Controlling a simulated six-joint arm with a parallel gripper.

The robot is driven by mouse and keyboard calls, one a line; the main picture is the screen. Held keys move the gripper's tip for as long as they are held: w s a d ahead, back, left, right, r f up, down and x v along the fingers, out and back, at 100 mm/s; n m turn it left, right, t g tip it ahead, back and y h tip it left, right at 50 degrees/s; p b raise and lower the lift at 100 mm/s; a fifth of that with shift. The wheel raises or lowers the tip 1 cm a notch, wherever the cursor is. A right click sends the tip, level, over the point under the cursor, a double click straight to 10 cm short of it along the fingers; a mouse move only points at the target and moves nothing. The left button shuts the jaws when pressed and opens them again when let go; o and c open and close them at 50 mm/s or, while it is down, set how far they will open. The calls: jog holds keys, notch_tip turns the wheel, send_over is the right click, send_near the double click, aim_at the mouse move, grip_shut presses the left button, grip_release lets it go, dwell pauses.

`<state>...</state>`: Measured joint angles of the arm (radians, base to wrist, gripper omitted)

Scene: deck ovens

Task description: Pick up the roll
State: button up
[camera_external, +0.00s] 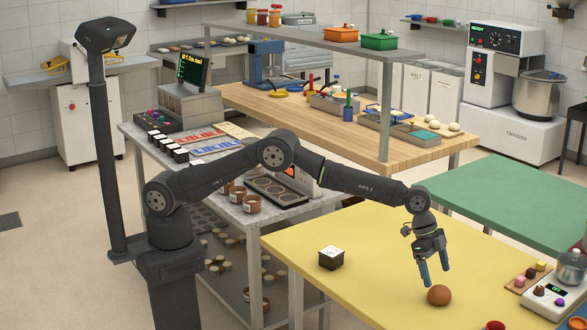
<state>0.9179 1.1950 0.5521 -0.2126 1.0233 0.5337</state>
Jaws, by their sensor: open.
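The roll (439,295) is a round brown ball on the yellow table (330,225). My gripper (434,273) points down just above the roll and slightly to its left. Its two blue-tipped fingers are apart, with nothing between them. The fingertips appear close to the top of the roll, but I cannot tell the exact gap from this view.
A small black-and-white box (331,258) stands left on the yellow table. At the right are a scale (553,300) and a board with small coloured pieces (527,277). A red item (495,325) sits at the front edge. The table's middle is clear.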

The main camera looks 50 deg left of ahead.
aim_at(444, 292)
jog(key=shift+s+x, duration=0.1)
jog(key=shift+x, duration=1.3)
jog(key=shift+s+x, duration=0.15)
jog(key=shift+x, duration=1.3)
jog(key=shift+a, duration=0.1)
jog(key=c, duration=1.1)
